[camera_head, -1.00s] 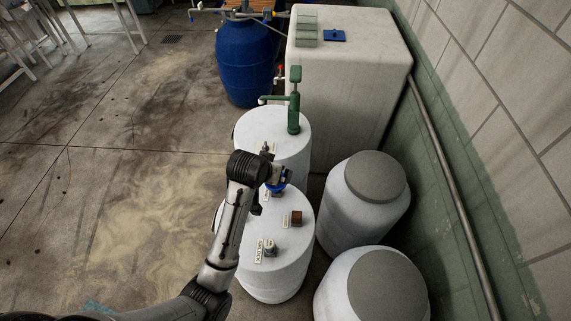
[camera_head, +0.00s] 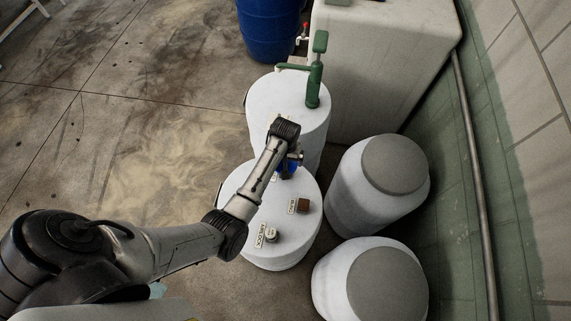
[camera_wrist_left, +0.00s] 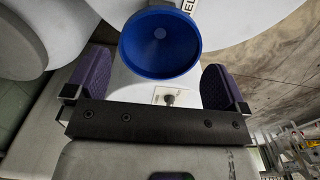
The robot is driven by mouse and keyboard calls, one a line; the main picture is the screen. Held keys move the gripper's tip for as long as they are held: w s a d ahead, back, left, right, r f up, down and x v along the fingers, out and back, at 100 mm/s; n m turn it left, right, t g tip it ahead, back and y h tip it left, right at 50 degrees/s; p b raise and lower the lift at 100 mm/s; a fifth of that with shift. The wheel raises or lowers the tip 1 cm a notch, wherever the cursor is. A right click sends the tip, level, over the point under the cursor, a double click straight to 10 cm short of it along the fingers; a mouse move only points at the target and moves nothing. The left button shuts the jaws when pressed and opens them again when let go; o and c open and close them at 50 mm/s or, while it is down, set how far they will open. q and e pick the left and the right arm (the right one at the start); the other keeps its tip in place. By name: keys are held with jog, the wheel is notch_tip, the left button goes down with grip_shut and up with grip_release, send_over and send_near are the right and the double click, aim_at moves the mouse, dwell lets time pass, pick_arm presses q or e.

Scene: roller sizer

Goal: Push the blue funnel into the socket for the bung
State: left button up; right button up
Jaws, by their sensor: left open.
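The blue funnel (camera_head: 287,170) is on the white drum, partly hidden under my left gripper (camera_head: 292,159) in the head view. In the left wrist view the funnel (camera_wrist_left: 160,42) shows its wide round mouth. My left gripper (camera_wrist_left: 158,72) is open there, with one purple finger on each side of the funnel's near rim; I see no clear contact. A brown block (camera_head: 303,205) beside a label that seems to read BUNG sits on the drum top, right of the funnel. I cannot make out an empty socket. My right gripper is not in view.
A pale airlock piece (camera_head: 271,235) with its label stands at the front of the drum top (camera_head: 240,205). Behind, another white drum (camera_head: 270,95) carries a green pump (camera_head: 314,85). Two grey-lidded drums (camera_head: 393,165) stand to the right. Open floor lies left.

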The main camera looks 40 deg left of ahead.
pick_arm(q)
jog(key=shift+w+a+f, duration=0.1)
jog(key=shift+f, duration=3.95)
jog(key=shift+c, duration=0.3)
jog(key=c, duration=0.5)
